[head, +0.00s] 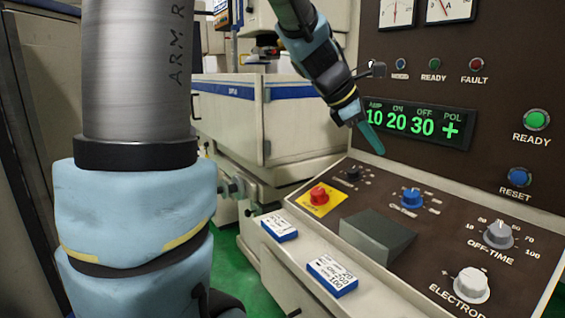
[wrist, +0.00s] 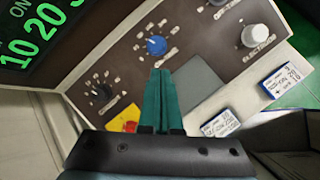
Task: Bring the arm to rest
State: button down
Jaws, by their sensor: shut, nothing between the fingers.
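My gripper (head: 371,139) is in front of the control panel in the head view, above the sloped console and near the green display. Its green fingers are together with nothing between them. In the wrist view my gripper (wrist: 159,75) points toward the blue ON-TIME knob (wrist: 156,46); whether they touch cannot be told there. In the head view the fingertips are apart from that knob (head: 412,197), up and to its left. My arm reaches down from the top of the head view, with a large link at the left.
The console holds a red stop button (head: 319,194), a black knob (head: 352,173), a grey wedge-shaped block (head: 377,237), and grey OFF-TIME (head: 498,234) and white ELECTRODE (head: 471,286) knobs. Two blue-and-white cards (head: 332,275) (head: 279,227) lie on the front ledge. A cream machine tank (head: 270,110) stands behind.

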jog(key=s+a+f+m+y, duration=0.4)
jog(key=a+f+m, duration=0.4)
jog(key=a, duration=0.5)
jog(key=s+a+f+m+y, duration=0.3)
jog(key=a+f+m, duration=0.5)
jog(key=a, duration=0.5)
notch_tip(320, 180, down, 3)
jog(key=shift+s+a+r+y, duration=0.15)
jog(key=shift+s+a+y, duration=0.25)
jog(key=shift+s, duration=0.3)
